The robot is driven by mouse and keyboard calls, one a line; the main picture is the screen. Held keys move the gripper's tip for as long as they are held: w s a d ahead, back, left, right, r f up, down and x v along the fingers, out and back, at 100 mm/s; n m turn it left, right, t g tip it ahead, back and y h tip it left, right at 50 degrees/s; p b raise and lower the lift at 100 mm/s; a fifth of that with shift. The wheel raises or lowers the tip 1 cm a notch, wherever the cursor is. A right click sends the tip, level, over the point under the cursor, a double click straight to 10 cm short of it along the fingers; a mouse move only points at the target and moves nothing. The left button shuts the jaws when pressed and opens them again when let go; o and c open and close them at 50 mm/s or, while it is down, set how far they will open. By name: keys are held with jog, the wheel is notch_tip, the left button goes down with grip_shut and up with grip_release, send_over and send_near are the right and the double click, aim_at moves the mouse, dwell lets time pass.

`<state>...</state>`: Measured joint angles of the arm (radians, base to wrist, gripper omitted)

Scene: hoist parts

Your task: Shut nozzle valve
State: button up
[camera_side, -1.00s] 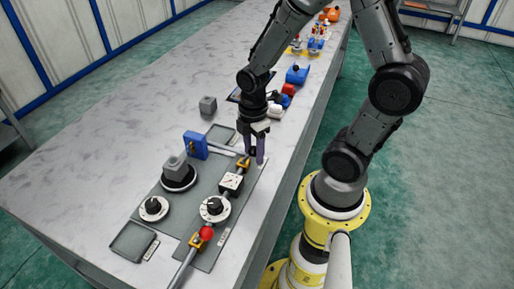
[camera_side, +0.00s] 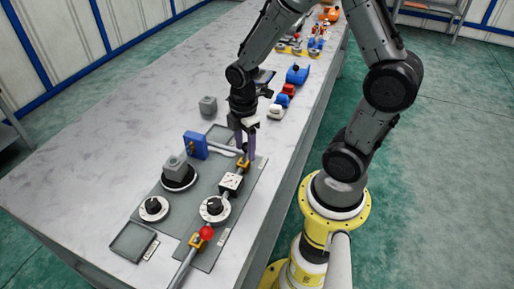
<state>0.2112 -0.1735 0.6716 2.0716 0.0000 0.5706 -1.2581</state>
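A grey panel (camera_side: 215,247) lies on the bench and carries a thin pipe with two yellow fittings. The near yellow fitting (camera_side: 195,241) has a red ball knob (camera_side: 206,233) beside it. The far yellow fitting (camera_side: 243,164) is at the pipe's upper end. I cannot tell which of them is the nozzle valve. My gripper (camera_side: 246,152) points down over the far fitting, with its purple fingers a little apart. The fingers partly cover that area, and whether they touch the fitting is unclear. I see nothing held between them.
Two round dials (camera_side: 153,208) (camera_side: 214,209), a white gauge block (camera_side: 230,183), a grey block on a round base (camera_side: 177,178) and a blue box (camera_side: 195,145) crowd the panel. A grey cube (camera_side: 208,105) stands behind. The bench's left side is clear.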

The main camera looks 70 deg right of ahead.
jog(key=shift+w+r, duration=0.15)
jog(key=shift+w, duration=0.55)
jog(key=shift+w+f, duration=0.25)
jog(key=shift+w, duration=0.65)
jog(key=shift+o, duration=0.6)
notch_tip(320, 180, up, 8)
jog(key=shift+s, duration=0.15)
dwell(0.6)
